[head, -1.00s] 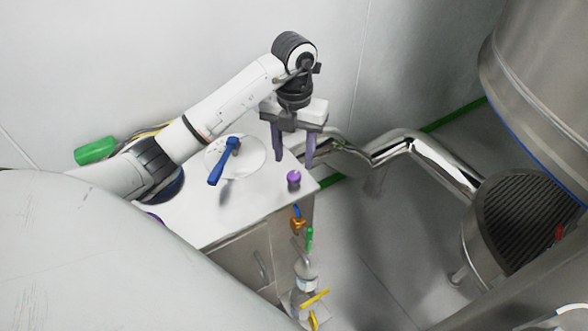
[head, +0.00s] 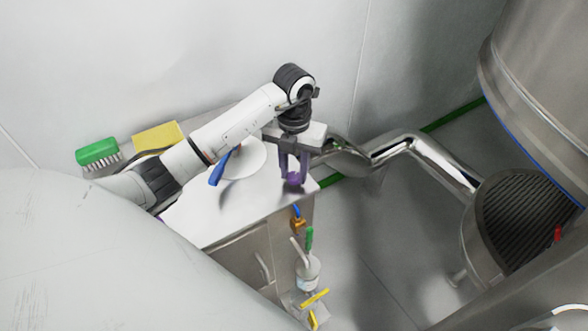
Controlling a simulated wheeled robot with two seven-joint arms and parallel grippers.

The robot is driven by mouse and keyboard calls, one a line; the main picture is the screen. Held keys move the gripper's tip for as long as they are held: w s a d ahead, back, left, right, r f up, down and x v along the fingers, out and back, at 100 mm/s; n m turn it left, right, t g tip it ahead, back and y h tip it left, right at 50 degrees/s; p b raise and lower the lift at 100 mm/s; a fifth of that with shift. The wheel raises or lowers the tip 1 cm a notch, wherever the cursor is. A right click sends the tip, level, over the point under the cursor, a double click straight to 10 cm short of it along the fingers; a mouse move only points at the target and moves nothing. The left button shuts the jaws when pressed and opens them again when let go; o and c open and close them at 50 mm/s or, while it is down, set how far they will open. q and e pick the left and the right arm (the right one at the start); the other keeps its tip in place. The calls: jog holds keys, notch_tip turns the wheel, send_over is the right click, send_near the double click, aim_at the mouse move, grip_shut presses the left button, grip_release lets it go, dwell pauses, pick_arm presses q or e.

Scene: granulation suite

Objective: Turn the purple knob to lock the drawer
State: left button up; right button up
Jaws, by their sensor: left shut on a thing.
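The purple knob (head: 293,179) sits on the top of the steel cabinet (head: 240,215), near its right corner. My left gripper (head: 293,177) points down over that corner, with its fingers on either side of the knob, and is shut on it. The drawer cannot be made out for certain; a handle (head: 265,268) shows on the cabinet's front face. My right gripper is not in view.
A blue-handled item (head: 219,171) lies on a white round plate (head: 246,160) beside my left arm. A green brush (head: 98,152) and a yellow pad (head: 157,136) are at the back left. Valves and a bottle (head: 307,270) are by the cabinet's right front. A bent steel pipe (head: 420,150) runs right.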

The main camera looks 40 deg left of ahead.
aim_at(294, 175)
pick_arm(q)
jog(key=shift+m, duration=0.3)
jog(key=shift+a+m+b, duration=0.1)
jog(key=shift+m+b, duration=0.45)
jog(key=shift+m, duration=0.65)
jog(key=shift+m+b, duration=0.6)
jog(key=shift+m, duration=0.8)
jog(key=o, duration=1.1)
notch_tip(294, 175, up, 10)
jog(key=shift+r+b, duration=0.2)
jog(key=shift+b, duration=0.25)
